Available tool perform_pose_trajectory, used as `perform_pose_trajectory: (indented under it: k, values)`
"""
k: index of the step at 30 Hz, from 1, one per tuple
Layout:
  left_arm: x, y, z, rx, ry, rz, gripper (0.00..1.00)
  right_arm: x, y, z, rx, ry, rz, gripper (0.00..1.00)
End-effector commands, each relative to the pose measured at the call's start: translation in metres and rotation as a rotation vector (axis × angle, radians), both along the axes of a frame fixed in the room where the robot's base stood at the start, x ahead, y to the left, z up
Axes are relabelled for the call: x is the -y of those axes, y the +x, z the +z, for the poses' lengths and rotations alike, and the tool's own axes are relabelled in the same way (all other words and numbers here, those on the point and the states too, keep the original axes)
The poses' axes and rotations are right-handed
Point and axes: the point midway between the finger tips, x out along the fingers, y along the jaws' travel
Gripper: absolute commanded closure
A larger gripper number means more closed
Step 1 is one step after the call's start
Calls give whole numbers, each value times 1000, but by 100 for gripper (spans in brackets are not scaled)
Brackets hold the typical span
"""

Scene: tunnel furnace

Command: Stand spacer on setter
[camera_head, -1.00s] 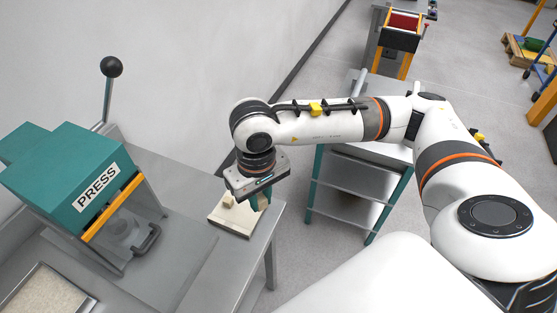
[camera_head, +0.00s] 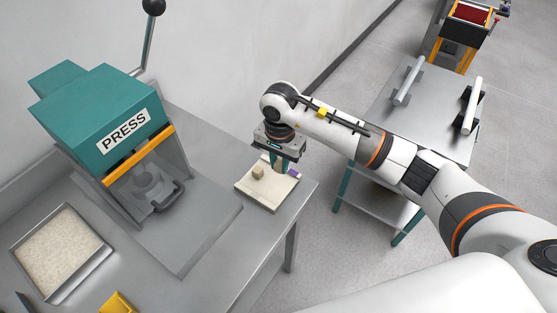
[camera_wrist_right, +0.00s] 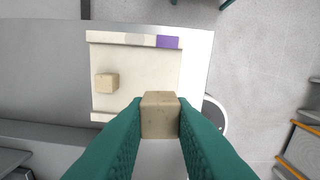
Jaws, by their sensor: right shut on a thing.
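The setter (camera_head: 262,197) is a flat cream plate on the grey table; in the wrist view (camera_wrist_right: 140,62) it has a purple patch at one corner. One small beige spacer block (camera_head: 258,171) stands on it, and shows left of centre in the wrist view (camera_wrist_right: 107,83). My right gripper (camera_head: 281,166) has teal fingers and is over the setter. In the wrist view it is shut on another beige spacer (camera_wrist_right: 160,115), seen against the setter's near right corner. The held spacer's height above the setter cannot be told. My left gripper is not in view.
A green press (camera_head: 110,125) with a lever stands left of the setter. A tray of pale grains (camera_head: 58,250) and a yellow object (camera_head: 118,303) are at the front left. A grey cart (camera_head: 425,110) with rods stands beyond the arm. The table's right edge is close to the setter.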

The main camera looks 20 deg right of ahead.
Motion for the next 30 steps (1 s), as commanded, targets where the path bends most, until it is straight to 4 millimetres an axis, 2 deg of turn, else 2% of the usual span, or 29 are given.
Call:
perform_pose_trajectory:
  k: [4, 18, 30]
  values:
    - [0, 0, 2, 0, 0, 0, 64, -3, 5, -12, 0, 1, -85, 100]
    - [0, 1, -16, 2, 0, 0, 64, -3, 5, -48, 1, 0, -86, 100]
    - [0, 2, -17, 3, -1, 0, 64, -2, 6, -53, 3, 0, -84, 100]
